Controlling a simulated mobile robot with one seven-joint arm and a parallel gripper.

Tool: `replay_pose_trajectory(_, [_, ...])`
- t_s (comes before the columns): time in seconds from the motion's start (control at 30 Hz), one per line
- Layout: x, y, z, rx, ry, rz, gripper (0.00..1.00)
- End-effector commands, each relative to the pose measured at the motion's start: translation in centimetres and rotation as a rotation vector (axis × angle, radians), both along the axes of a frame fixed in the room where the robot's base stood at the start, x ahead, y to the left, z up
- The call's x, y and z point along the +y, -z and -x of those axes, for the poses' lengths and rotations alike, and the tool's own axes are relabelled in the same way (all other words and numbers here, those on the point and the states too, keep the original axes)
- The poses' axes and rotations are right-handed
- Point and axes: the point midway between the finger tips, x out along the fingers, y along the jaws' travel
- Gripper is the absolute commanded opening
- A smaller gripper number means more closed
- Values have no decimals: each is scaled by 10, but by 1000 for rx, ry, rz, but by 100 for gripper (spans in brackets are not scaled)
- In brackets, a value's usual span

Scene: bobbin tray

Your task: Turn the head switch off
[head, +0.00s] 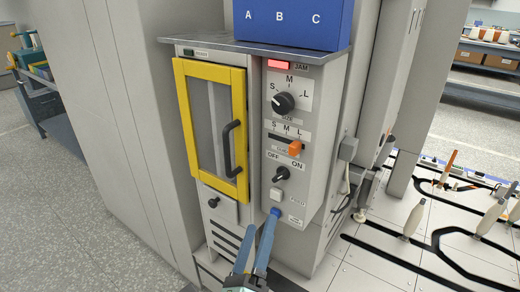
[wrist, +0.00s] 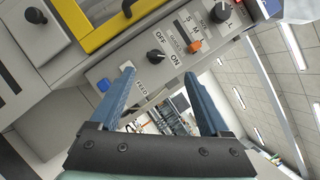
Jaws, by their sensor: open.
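The black OFF/ON knob (head: 281,174) is on the grey control panel, below the orange slider; I take it to be the head switch. Its bar slants up to the right and seems to point toward ON. The knob also shows in the wrist view (wrist: 154,56), just beyond and between the fingertips. My gripper (head: 260,224) is open and empty, below the knob in the head view and apart from it. Its two blue fingers also show in the wrist view (wrist: 158,75). The right finger's tip is near a blue button low on the panel.
Above the knob are the orange slider (head: 294,147) and a larger S-M-L dial (head: 284,102). A white FEED button (head: 275,193) sits just below it. A yellow-framed door (head: 183,125) with a dark handle stands left. A red JAM light (head: 279,64) shows above.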

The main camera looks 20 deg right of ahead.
Motion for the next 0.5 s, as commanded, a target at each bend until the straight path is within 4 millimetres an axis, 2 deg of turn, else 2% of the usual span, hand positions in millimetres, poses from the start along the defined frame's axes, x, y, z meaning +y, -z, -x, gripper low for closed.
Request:
replay_pose_trajectory(0.13, [-7, 7, 5, 15, 21, -53, 80])
replay_pose_trajectory(0.23, [-12, 8, 0, 15, 24, -59, 80])
replay_pose_trajectory(0.5, [-37, -4, -37, 10, 23, -57, 80])
